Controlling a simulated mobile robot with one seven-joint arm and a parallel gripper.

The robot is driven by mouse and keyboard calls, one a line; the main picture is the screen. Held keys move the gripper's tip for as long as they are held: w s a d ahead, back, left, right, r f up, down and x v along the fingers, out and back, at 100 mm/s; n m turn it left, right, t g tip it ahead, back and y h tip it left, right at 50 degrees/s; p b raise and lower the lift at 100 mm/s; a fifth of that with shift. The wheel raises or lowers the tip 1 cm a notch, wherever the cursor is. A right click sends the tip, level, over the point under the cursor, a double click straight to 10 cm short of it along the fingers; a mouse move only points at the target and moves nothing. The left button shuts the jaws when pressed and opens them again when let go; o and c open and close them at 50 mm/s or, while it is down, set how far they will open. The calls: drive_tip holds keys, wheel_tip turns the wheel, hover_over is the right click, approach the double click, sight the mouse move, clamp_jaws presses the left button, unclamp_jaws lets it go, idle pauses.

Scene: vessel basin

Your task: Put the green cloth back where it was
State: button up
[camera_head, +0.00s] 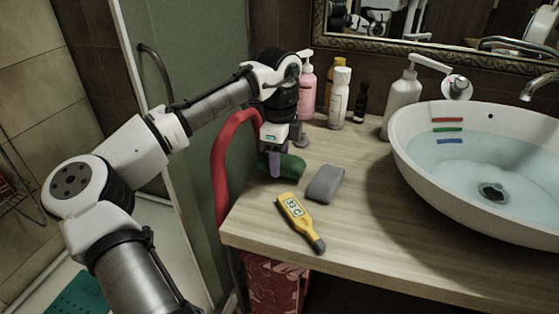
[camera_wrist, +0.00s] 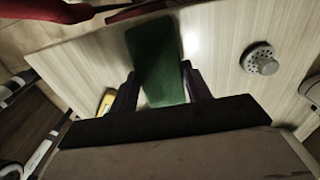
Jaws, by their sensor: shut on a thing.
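The green cloth (camera_head: 292,166) is a small dark green pad at the left back part of the wooden counter. My gripper (camera_head: 275,166) reaches down onto it, and its body hides part of the cloth. In the wrist view the green cloth (camera_wrist: 155,62) lies between the two dark fingers of my gripper (camera_wrist: 160,88), which are shut on it. Its far end sticks out beyond the fingertips. I cannot tell whether the cloth touches the counter.
A grey block (camera_head: 325,184) and a yellow thermometer (camera_head: 298,222) lie close by on the counter (camera_head: 365,245). Several bottles, among them a pink one (camera_head: 306,88), stand behind. A white basin (camera_head: 410,150) holds water at right. A red tube (camera_head: 219,160) curves beside the counter's left edge.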

drive_tip(key=shift+f, duration=0.55)
drive_tip(key=o, duration=0.9)
drive_tip(key=shift+f, duration=0.1)
wheel_tip(320, 180, up, 12)
drive_tip(key=shift+r, duration=0.15)
